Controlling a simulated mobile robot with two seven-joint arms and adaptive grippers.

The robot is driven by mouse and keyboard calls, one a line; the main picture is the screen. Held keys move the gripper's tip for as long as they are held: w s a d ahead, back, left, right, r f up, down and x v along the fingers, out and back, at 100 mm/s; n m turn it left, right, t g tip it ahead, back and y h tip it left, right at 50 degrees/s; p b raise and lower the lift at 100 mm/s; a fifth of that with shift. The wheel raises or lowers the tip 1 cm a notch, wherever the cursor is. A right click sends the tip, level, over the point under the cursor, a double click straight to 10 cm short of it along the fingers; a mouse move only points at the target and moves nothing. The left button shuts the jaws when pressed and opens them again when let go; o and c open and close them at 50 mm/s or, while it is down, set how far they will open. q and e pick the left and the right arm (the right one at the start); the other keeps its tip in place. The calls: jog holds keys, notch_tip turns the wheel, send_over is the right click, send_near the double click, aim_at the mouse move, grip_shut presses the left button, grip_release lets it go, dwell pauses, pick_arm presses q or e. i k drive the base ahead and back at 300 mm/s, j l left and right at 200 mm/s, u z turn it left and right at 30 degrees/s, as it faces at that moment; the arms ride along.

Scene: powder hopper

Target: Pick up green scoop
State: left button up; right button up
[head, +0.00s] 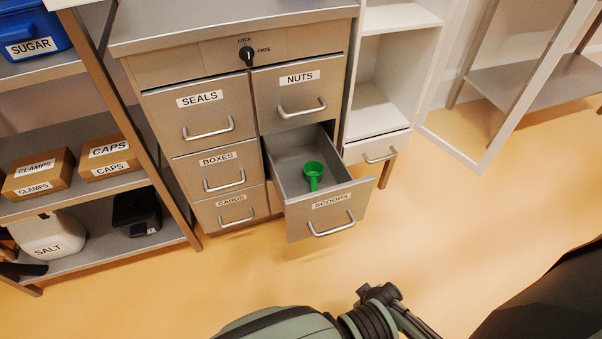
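The green scoop (313,172) lies in the open drawer labelled SCOOPS (329,206), its round bowl toward the back and its handle pointing to the drawer front. The drawer is pulled out from the lower right of the grey cabinet and holds nothing else that I can see. Parts of my arms show along the bottom edge, well below and apart from the drawer. A dark end piece there seems to belong to my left arm; its fingertips are not clearly visible, so its opening cannot be told. My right gripper is not in view.
The cabinet's other drawers, such as NUTS (303,103) and SEALS (206,123), are shut. A shelf rack with a SALT container (47,236) and boxes stands left. A white shelf unit (378,107) and an open door frame stand right. Floor before the drawer is clear.

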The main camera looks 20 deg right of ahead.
aim_at(314, 171)
jog(key=l+u, duration=0.15)
jog(key=l, duration=0.2)
jog(key=k+l+u, duration=0.15)
jog(key=l, duration=0.25)
jog(key=l+u, duration=0.1)
jog(key=l, duration=0.25)
jog(key=k+l, duration=0.1)
jog(key=l, duration=0.3)
jog(key=k+l+u, duration=0.1)
jog(key=l, duration=0.25)
jog(key=k+l, duration=0.1)
jog(key=l, duration=0.25)
